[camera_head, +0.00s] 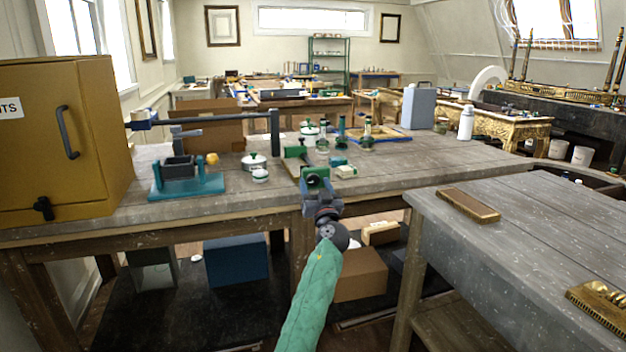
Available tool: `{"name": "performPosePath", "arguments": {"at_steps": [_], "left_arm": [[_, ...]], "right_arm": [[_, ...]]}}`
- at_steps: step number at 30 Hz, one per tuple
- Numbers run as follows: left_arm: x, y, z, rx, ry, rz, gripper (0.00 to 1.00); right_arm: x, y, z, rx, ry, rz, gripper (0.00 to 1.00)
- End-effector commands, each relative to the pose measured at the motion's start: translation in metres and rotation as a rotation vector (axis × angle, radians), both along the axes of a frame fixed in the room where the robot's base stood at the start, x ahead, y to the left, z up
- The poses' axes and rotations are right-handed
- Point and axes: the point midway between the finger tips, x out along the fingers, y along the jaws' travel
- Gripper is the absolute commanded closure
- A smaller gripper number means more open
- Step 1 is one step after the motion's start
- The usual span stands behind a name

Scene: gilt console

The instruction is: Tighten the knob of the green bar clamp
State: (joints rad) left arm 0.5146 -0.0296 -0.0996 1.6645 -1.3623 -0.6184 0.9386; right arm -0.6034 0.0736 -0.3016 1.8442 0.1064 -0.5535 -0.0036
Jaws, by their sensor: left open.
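The green bar clamp (296,153) lies on the near wooden workbench, around the middle of the picture. Its near end has a dark green round part (314,176), which looks like the knob, close to the bench's front edge. My left gripper (319,190) is at the end of the green-sleeved arm that rises from the bottom middle. It is open, just in front of and below the round part. At this size I cannot tell whether the fingers touch it or stand around it. My right gripper is not in view.
A blue bar clamp (205,119) stands left of the green one, behind a teal vise-like fixture (187,180). White lidded pots (254,162) and green-topped bottles (322,145) stand nearby. A yellow cabinet (75,150) fills the left.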

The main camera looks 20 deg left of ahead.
Motion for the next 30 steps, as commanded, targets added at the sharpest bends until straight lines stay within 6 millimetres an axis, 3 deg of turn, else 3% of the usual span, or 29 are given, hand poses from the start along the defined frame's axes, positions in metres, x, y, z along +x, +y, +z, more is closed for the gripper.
{"name": "performPosePath", "arguments": {"at_steps": [7,17,24,30], "left_arm": [[0.019,0.011,0.01,0.0,0.0,0.0,0.41],[0.022,0.013,0.01,-0.001,0.001,0.0,0.41],[0.022,0.013,0.01,-0.001,0.001,0.0,0.84],[0.022,0.013,0.011,0.006,0.004,0.0,0.86]], "right_arm": [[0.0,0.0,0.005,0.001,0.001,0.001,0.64],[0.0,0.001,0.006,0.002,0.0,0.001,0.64],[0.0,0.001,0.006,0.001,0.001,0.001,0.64],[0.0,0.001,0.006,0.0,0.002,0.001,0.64]]}}
